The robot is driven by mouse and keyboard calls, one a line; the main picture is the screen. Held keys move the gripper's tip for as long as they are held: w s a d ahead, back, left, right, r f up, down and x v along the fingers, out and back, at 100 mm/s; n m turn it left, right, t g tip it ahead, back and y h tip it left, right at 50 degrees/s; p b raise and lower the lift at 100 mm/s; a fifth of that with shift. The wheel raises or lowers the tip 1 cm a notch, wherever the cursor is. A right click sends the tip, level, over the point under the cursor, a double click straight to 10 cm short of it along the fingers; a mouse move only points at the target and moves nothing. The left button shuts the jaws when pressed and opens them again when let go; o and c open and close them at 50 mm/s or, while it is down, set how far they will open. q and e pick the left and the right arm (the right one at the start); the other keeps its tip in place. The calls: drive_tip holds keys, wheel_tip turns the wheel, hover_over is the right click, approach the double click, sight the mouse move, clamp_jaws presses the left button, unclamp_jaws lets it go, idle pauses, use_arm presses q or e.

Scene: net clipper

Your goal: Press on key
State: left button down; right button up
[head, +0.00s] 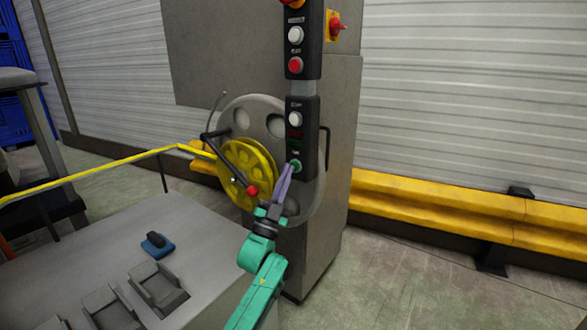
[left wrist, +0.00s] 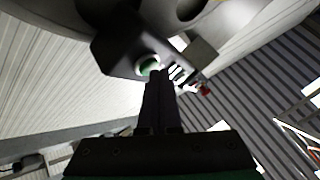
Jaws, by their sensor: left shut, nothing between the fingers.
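A black control panel (head: 302,140) hangs on the front of a grey cabinet. A green key (head: 295,166) sits at its lower end, below a white button (head: 295,119). My left gripper (head: 289,170) is shut and empty, with its purple-grey fingertips at the green key. In the left wrist view the shut fingers (left wrist: 159,76) reach up to the green key (left wrist: 148,66) on the panel's dark end. The tips cover part of the key, and I cannot tell whether they touch it. My right gripper is not in view.
A yellow reel (head: 240,178) with a red-knobbed crank stands just left of the panel. A red button (head: 295,65) and another white button (head: 296,35) sit higher up. A grey bench (head: 100,247) is at lower left. A yellow guard rail (head: 440,205) runs along the right wall.

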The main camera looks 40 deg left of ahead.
use_arm(q)
drive_tip(key=shift+w, duration=0.2)
idle(0.5)
drive_tip(key=shift+s+p, duration=0.4)
drive_tip(key=shift+s, duration=0.4)
drive_tip(key=s+p, duration=0.2)
drive_tip(key=s, duration=0.3)
drive_tip(key=shift+d, duration=0.1)
idle(0.6)
